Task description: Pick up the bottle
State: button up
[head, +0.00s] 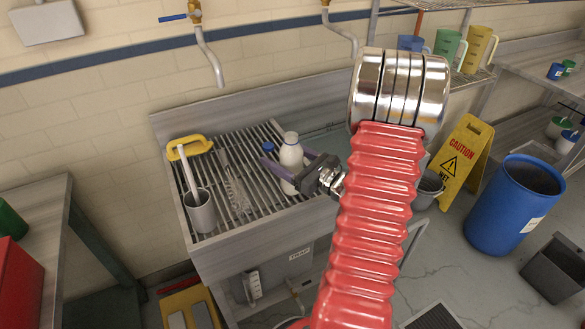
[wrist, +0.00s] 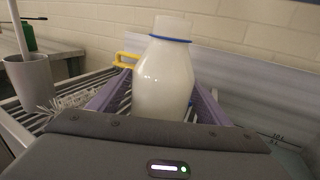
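The bottle is white with a blue ring at its neck. In the head view the bottle (head: 291,158) stands upright on the slatted rack of the metal sink unit. In the wrist view the bottle (wrist: 163,80) is upright and central, its lower end hidden by my gripper's body. My gripper (head: 287,166) reaches in from the right, its purple fingers on either side of the bottle. In the wrist view my gripper (wrist: 163,92) has its fingers apart, with narrow gaps beside the bottle's lower body. I see no firm grip.
A grey cup (head: 200,212) with a white-handled brush, another brush (head: 237,190) and a yellow-handled item (head: 189,146) are left on the rack. A tap (head: 206,55) hangs above. A blue drum (head: 514,205) and a yellow sign (head: 465,160) stand right.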

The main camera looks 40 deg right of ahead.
jog(key=c, duration=1.2)
jog(key=shift+r, duration=0.1)
jog(key=shift+c, duration=0.2)
jog(key=shift+r, duration=4.95)
